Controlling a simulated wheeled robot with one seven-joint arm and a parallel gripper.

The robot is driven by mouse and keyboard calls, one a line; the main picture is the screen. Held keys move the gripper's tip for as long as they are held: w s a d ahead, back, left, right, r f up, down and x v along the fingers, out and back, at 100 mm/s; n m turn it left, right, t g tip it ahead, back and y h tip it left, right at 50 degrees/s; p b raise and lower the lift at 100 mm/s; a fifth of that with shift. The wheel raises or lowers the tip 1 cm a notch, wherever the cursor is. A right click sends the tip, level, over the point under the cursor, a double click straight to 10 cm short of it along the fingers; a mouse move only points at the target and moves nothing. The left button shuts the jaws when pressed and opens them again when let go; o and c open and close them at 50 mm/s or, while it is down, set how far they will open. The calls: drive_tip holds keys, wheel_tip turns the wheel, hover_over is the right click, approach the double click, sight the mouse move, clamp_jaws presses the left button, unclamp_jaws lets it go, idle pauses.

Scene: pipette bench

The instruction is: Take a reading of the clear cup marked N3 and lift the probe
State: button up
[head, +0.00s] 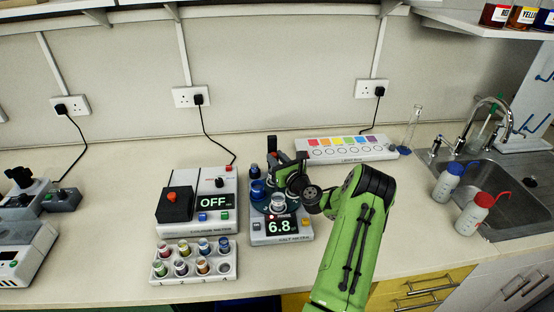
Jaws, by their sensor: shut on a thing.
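The meter (282,226) stands mid-bench, and its display reads about 6.8. A clear cup (278,203) sits on top of it, just behind the display; any N3 mark is too small to read. My gripper (276,174) is over the back of the meter, behind and above the clear cup. It is shut on a dark upright probe, largely hidden by the gripper and wrist. I cannot tell whether the probe's tip is in a cup. A blue cup (257,190) is beside it at the left.
A colour meter (197,203) reading OFF stands left, with a rack (218,271) of several small vials before it. A light box (346,149) lies behind. Two wash bottles (473,214) stand by the sink at right. Bench between meter and sink is mostly clear, except for my arm.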

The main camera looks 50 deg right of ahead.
clamp_jaws()
wheel_tip(320, 180, up, 6)
drive_tip(key=p, duration=0.5)
drive_tip(key=shift+f, duration=0.1)
drive_tip(key=o, duration=1)
unclamp_jaws()
drive_tip(key=shift+c, duration=0.2)
drive_tip(key=shift+s+f, duration=0.1)
drive_tip(key=shift+s, duration=0.05)
drive_tip(key=b+v, duration=0.2)
drive_tip(key=v, duration=1.3)
drive_tip(key=shift+s, duration=0.25)
drive_tip(key=shift+w+a, duration=0.1)
drive_tip(key=shift+a, duration=0.05)
